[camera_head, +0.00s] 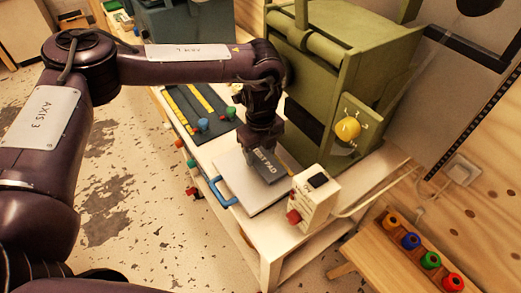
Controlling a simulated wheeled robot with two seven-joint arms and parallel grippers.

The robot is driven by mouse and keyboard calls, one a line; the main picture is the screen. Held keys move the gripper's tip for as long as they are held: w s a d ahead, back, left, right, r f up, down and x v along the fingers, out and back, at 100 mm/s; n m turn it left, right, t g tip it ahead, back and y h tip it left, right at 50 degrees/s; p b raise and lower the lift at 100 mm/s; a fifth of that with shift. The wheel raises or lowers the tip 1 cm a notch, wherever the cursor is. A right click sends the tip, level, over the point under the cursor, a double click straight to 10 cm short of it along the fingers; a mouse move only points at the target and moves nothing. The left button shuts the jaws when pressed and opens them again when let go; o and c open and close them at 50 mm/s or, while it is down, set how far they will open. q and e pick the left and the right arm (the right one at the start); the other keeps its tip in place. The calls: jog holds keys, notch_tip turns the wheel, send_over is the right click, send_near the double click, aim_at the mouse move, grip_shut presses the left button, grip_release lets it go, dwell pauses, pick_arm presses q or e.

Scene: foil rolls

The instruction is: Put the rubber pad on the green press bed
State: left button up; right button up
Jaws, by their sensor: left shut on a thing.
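My left gripper (264,147) reaches down in front of the green press (335,62) and is shut on the dark grey rubber pad (270,168). The pad carries pale lettering of which "PAD" can be read; the gripper hides its upper edge. The pad is over a light grey plate (240,187) with a blue handle (219,192), at the front of the press. I cannot tell whether the pad touches the plate. The opening of the press is dark and partly hidden by my arm. My right gripper is not in view.
A cream control box (315,198) with a red knob stands right of the plate on the white table (279,238). A dark mat (196,110) with yellow strips and coloured knobs lies behind left. A wooden rack (416,253) with several coloured rolls is at lower right.

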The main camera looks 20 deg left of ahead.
aim_at(261, 156)
pick_arm(q)
jog(key=shift+f, duration=0.55)
jog(key=o, duration=1)
jog(key=shift+o, duration=0.2)
jog(key=shift+s, duration=0.1)
jog(key=shift+r, duration=0.35)
notch_tip(261, 156, up, 13)
jog(key=shift+f, duration=0.2)
